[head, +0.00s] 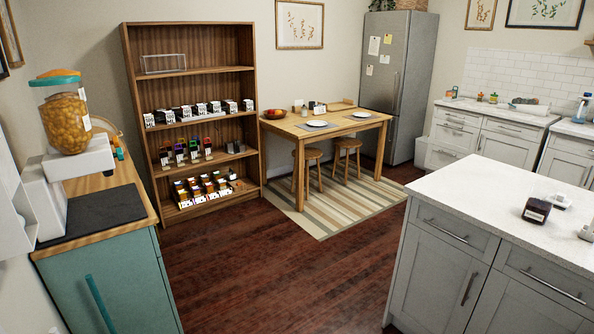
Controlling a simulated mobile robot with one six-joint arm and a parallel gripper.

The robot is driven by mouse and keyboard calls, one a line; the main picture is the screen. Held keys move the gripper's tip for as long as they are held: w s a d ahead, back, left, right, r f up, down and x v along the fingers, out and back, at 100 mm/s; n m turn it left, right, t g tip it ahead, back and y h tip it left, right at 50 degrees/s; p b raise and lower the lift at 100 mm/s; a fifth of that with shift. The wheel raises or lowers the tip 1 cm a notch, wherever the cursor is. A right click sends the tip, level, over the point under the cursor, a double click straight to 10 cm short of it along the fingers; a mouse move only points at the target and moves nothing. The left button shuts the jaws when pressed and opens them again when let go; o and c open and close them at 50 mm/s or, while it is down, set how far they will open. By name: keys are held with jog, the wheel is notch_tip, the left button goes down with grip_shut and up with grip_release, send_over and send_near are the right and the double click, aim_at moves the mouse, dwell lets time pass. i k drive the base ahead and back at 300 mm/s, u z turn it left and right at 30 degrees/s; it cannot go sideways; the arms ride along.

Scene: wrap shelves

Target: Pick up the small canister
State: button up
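A small dark container (537,210) with a pale label stands on the white island counter at the right; it may be the small canister, but I cannot tell for sure. A small pale object (561,201) is just behind it to the right. Another small whitish object (587,231) is cut off by the right edge. A large clear jar of orange-yellow contents (67,123) stands on a white base at the left, far bigger than these. My gripper is not in view.
The island counter (460,190) is mostly bare. A wooden shelf (193,82) holds rows of small boxed goods. A dining table (330,125) with two stools is at the back. Open dark wood floor (265,265) lies between the teal cabinet (125,285) and the island.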

aim_at(541, 199)
jog(key=u, duration=1.55)
jog(key=k, duration=0.1)
jog(key=z, duration=2.85)
